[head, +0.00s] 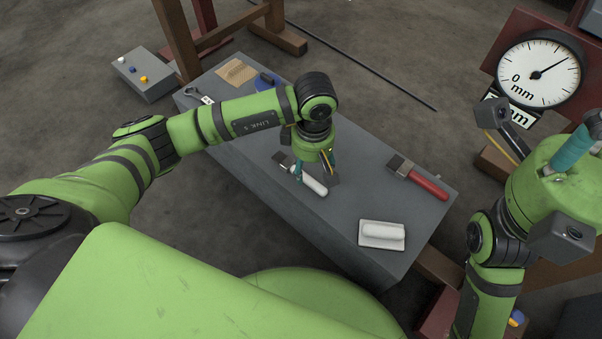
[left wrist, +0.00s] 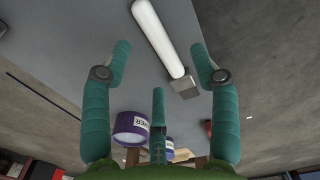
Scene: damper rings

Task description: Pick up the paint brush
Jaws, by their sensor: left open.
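A brush-like tool with a red handle and a dark, flat head (head: 430,184) lies on the grey bench, right of my left gripper. A white-handled tool (head: 313,184) with a dark head lies under my left gripper (head: 316,172); I cannot tell for sure which tool is the paint brush. In the left wrist view the white handle (left wrist: 157,35) and its grey head lie beyond the spread teal fingers (left wrist: 160,65). My left gripper is open and empty, pointing down over the bench. My right gripper (head: 573,150) is only partly visible at the right edge.
The grey bench (head: 345,130) also bears a white block-like item (head: 381,235), a wrench (head: 199,96), a tan patch (head: 236,71) and a blue item (head: 265,82). A purple roll (left wrist: 131,128) shows in the wrist view. A large dial gauge (head: 540,72) stands at right.

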